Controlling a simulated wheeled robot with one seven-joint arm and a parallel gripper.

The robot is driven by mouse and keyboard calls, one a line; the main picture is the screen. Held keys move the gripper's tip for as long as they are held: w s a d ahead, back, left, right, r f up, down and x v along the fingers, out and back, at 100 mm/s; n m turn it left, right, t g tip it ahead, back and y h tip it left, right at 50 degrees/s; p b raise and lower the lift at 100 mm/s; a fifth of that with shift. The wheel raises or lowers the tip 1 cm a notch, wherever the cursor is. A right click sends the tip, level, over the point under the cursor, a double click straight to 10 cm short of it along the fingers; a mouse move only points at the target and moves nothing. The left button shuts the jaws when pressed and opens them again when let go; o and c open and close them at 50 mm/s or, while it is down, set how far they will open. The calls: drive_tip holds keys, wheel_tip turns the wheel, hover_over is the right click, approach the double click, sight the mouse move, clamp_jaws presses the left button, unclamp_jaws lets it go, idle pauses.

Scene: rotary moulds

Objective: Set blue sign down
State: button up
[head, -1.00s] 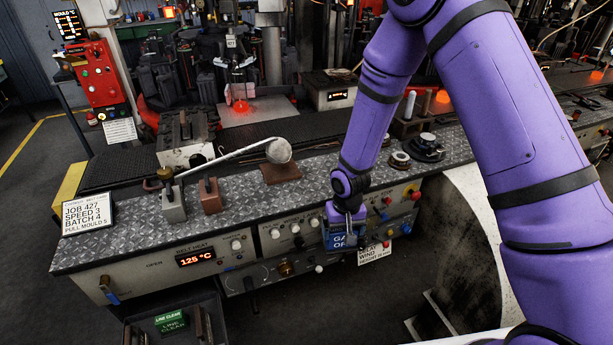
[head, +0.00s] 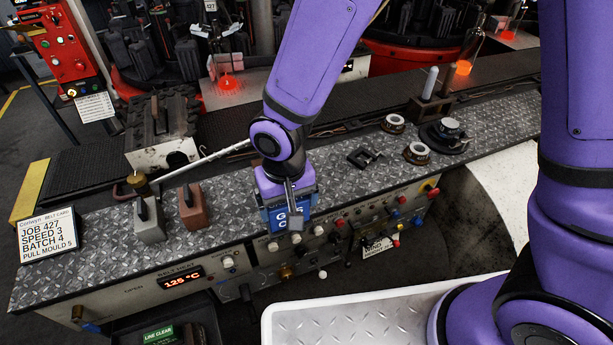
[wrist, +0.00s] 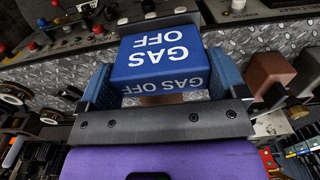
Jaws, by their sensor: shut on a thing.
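The blue sign (head: 282,218) is a small block with white "GAS OFF" lettering. My gripper (head: 287,192) is shut on it, at the front edge of the diamond-plate bench top (head: 232,213). In the wrist view the sign (wrist: 158,52) sits between the two blue fingers, its lettering facing the camera. My gripper and wrist cover part of the sign in the head view. I cannot tell whether its underside touches the plate.
Left of my gripper stand a brown block (head: 192,208), a grey block (head: 149,221) and a job card (head: 47,226). A knobbed control panel (head: 318,240) runs below the bench edge. Rings (head: 416,153) stand to the right.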

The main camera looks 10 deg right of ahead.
drive_tip(key=shift+w+d+f, duration=0.75)
drive_tip(key=shift+w+d, duration=0.1)
drive_tip(key=shift+w, duration=0.95)
drive_tip(key=shift+w+d+f, duration=0.8)
drive_tip(key=shift+w, duration=1)
drive_tip(key=shift+w+d+f, duration=0.75)
drive_tip(key=shift+w+d, duration=0.1)
drive_tip(key=shift+w, duration=0.95)
drive_tip(key=shift+f, duration=0.2)
drive_tip(key=o, duration=0.7)
wheel_tip(320, 180, up, 12)
drive_tip(key=shift+r, duration=0.2)
